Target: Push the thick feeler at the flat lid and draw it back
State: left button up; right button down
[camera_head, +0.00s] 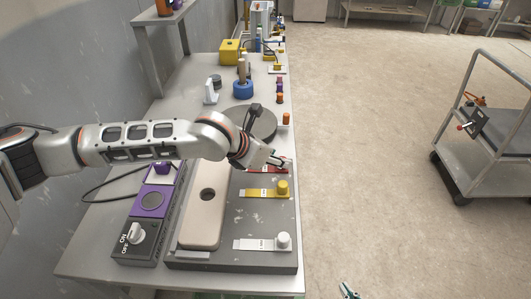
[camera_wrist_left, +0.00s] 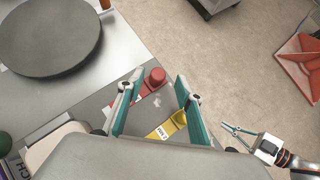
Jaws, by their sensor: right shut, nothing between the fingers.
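A long beige lid with a round hole (camera_head: 205,205) lies on a grey plate (camera_head: 225,258). To its right are three flat feelers with knobs: red (camera_head: 284,170), yellow (camera_head: 265,192) and white (camera_head: 262,243). Their labels are too small to read, so I cannot tell which is thick. My left gripper (camera_head: 284,163) is above the red feeler and partly covers it. In the left wrist view its fingers (camera_wrist_left: 158,90) are spread, with the red knob (camera_wrist_left: 156,76) and yellow feeler (camera_wrist_left: 168,127) showing between them. My right gripper (camera_head: 347,290) is shut and empty, off the bench's right side.
A purple and dark control box (camera_head: 141,222) with an ON/OFF knob stands left of the lid. A dark round turntable (camera_head: 262,121) is behind my left arm. Several small items stand farther back. A grey cart (camera_head: 480,160) is at right; the floor between is clear.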

pick_arm(q)
jog(key=v, duration=0.7)
jog(key=shift+s, duration=0.1)
